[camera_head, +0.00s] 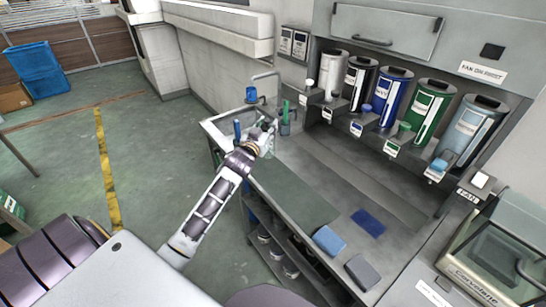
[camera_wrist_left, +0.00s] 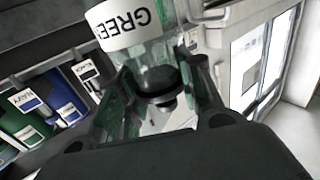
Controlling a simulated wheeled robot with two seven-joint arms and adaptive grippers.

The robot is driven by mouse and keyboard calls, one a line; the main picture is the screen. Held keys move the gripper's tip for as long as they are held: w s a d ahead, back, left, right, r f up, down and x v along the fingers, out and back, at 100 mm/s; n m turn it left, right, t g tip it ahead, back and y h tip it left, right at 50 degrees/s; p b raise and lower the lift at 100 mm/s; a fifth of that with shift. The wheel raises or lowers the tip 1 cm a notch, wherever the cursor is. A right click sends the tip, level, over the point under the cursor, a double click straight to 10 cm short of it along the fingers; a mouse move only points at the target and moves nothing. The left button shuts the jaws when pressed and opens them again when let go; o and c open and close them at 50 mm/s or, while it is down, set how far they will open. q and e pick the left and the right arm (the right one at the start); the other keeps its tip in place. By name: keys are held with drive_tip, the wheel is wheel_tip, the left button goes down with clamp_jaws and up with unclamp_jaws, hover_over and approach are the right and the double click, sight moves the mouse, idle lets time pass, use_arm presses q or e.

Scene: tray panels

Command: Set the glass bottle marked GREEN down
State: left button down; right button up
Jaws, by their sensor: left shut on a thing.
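The glass bottle marked GREEN shows close up in the left wrist view (camera_wrist_left: 128,22). It has clear greenish glass and a white label whose letters appear upside down, with its end cut off there. My left gripper (camera_head: 266,134) is shut on it; its fingers lie on both sides of the glass in the wrist view. In the head view the gripper is at the sink end of the counter, and the bottle is small and mostly hidden by it. I cannot tell whether the bottle touches a surface. My right gripper is not in view.
A blue bottle (camera_head: 237,131) and a green upright object (camera_head: 285,112) stand near the gripper.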

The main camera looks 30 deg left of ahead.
use_arm(q)
drive_tip(key=shift+f, duration=2.15)
drive_tip(key=shift+f, duration=1.9)
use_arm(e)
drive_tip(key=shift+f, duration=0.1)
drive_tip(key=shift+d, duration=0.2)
use_arm(q)
drive_tip(key=c, duration=0.9)
unclamp_jaws()
drive_tip(key=shift+f, duration=0.15)
drive_tip(key=shift+c, duration=0.2)
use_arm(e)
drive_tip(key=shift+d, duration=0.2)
use_arm(q)
drive_tip(key=shift+s, duration=0.15)
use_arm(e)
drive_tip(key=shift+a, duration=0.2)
